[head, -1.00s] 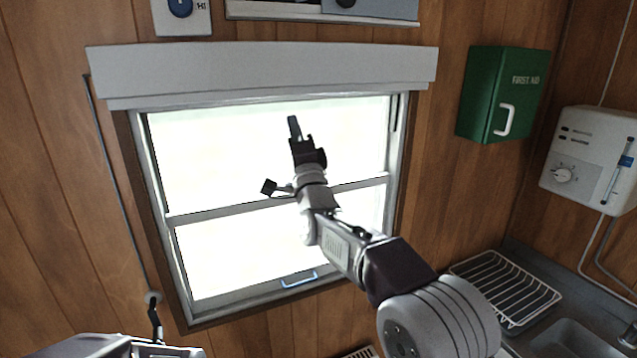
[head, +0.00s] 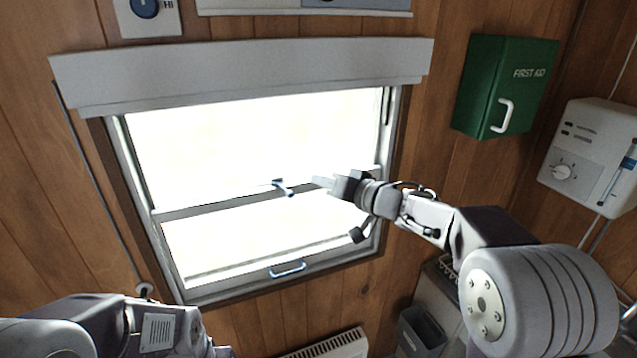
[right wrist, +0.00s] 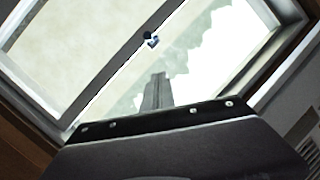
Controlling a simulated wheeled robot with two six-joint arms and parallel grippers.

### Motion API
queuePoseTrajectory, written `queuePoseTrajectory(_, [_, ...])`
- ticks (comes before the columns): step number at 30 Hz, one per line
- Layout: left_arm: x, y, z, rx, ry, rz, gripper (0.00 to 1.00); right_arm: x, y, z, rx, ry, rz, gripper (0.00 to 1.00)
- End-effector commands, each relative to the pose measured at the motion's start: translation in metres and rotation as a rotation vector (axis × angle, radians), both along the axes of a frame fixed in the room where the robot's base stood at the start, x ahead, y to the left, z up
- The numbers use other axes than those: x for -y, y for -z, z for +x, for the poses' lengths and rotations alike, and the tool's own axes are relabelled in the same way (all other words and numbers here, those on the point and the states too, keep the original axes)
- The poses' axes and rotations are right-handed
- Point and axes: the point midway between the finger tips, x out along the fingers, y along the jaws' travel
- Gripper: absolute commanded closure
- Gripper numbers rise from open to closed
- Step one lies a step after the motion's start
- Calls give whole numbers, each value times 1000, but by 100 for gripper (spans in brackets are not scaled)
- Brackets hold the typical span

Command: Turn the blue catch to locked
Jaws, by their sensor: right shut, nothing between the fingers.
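The blue catch (head: 283,187) sits on the middle rail of the sash window, near the rail's centre. In the right wrist view the catch (right wrist: 151,40) shows small on the rail, beyond the fingertips. Which way its lever is set is too small to tell. My right gripper (head: 322,182) is shut and empty, just to the right of the catch and apart from it, pointing left along the rail. It also shows in the right wrist view (right wrist: 158,80). My left arm shows at the lower left; its gripper is not visible.
A blue pull handle (head: 288,269) is on the window's bottom rail. A white blind box (head: 240,75) runs above the window. A green first aid box (head: 505,85) and a white heater unit (head: 590,155) hang at the right. A grey bin (head: 420,330) stands below.

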Motion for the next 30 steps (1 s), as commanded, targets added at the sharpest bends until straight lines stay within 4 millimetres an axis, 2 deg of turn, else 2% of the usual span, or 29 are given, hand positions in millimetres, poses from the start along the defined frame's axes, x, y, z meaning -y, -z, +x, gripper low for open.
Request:
queuePoseTrajectory(6, [0, -10, 0, 1, 0, 0, 64, -29, 9, 38, -3, -2, 1, 100])
queuePoseTrajectory(10, [0, -13, 0, 1, 0, 0, 64, -45, 17, 57, -2, -3, 1, 100])
queuePoseTrajectory(12, [0, -4, 0, 1, 0, 0, 64, -50, 32, 51, -2, -2, 1, 100])
queuePoseTrajectory(18, [0, 0, 0, 0, 0, 0, 64, -59, 46, 46, -1, 0, 0, 100])
queuePoseTrajectory(30, [0, 0, 0, 1, 0, 0, 64, -61, 48, 45, 0, 0, 0, 100])
